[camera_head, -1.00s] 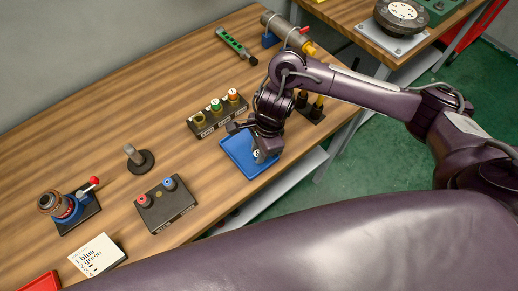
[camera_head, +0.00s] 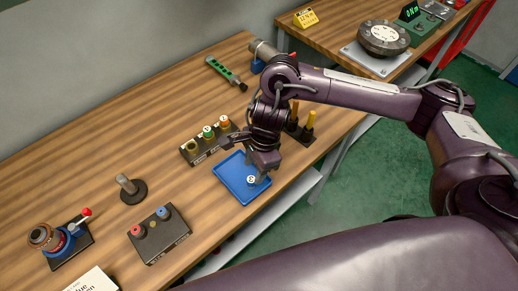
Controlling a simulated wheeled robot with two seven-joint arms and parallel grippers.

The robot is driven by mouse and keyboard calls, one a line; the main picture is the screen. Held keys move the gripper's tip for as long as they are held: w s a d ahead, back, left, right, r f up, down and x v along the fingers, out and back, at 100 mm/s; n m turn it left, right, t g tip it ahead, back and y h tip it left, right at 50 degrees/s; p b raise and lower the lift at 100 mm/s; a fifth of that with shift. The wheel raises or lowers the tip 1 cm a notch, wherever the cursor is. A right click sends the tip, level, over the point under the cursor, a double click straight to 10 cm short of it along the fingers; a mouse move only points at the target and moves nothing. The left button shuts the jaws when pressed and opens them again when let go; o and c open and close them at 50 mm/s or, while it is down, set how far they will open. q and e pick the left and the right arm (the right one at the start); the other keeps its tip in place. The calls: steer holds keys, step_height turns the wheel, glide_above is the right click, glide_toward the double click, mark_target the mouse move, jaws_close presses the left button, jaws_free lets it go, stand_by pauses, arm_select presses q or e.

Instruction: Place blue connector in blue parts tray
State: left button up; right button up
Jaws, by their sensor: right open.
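The blue parts tray (camera_head: 229,170) lies near the front edge of the wooden table. A small grey piece with a pale, marked round top (camera_head: 252,181) is in the tray, toward its right front side; I cannot make out any blue on it. My right gripper (camera_head: 247,153) is open above the back right part of the tray, with its fingers spread. It looks apart from the grey piece and holds nothing that I can see. My left gripper is not in view.
A black box with red and blue knobs (camera_head: 155,240) and a round-based post (camera_head: 131,190) stand to the left. A dark holder with yellow-topped parts (camera_head: 305,138) stands right of the gripper.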

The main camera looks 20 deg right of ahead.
step_height(320, 180, up, 7)
steer(key=d, duration=0.1)
steer(key=shift+d+r, duration=0.2)
steer(key=shift+d, duration=0.1)
stand_by(0.5)
